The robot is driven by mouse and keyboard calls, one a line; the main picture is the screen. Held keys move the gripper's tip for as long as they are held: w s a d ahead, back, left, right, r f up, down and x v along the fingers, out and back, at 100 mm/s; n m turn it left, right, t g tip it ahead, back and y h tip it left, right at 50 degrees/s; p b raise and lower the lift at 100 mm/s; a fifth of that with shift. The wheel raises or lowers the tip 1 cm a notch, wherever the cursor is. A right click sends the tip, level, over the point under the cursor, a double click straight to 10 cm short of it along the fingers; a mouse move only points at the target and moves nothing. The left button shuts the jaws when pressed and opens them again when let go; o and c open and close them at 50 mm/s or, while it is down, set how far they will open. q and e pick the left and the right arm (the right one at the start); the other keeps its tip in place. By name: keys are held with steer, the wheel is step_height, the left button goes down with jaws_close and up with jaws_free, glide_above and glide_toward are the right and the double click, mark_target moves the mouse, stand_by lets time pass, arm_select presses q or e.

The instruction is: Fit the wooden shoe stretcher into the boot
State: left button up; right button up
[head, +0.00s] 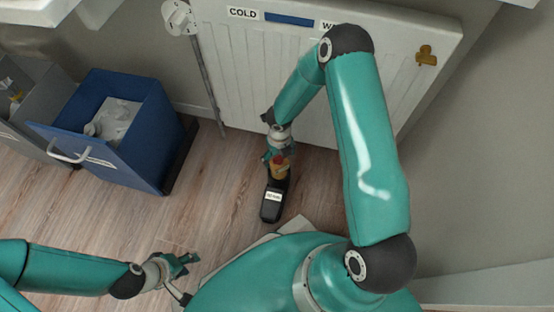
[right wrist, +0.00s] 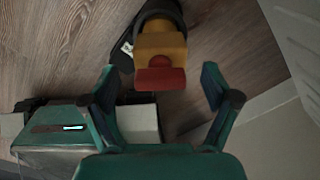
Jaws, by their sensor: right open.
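The dark boot (head: 271,207) with a pale label lies on the wooden floor in front of the radiator. The wooden shoe stretcher (head: 279,172), tan with a red end, is at the boot's rear opening. In the right wrist view its tan block (right wrist: 160,47) and red end (right wrist: 160,80) show, with the dark boot (right wrist: 160,8) around the far part. How deep it sits is hidden. My right gripper (head: 273,158) is open, its fingers apart on either side of the red end and not closed on it. My left gripper (head: 187,261) is low at the left, away from the boot; its opening is unclear.
A blue bin (head: 150,150) with pale contents and a grey bin (head: 40,100) stand at the left. The white radiator (head: 235,70) with its pipe is close behind the boot. Floor (head: 215,180) between the blue bin and boot is clear.

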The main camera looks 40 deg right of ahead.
step_height(320, 180, up, 7)
steer(key=p, duration=0.3)
steer(key=s+a+n+y, duration=0.2)
steer(key=s+a+n, duration=0.5)
steer(key=n, duration=1)
steer(key=s+a+n+y, duration=0.2)
steer(key=s+a+n, duration=0.4)
steer(key=n, duration=1.1)
steer(key=a, duration=0.3)
steer(key=shift+s+n+t, duration=0.3)
steer(key=shift+s+n, duration=0.05)
steer(key=shift+n, duration=0.05)
steer(key=shift+r, duration=0.15)
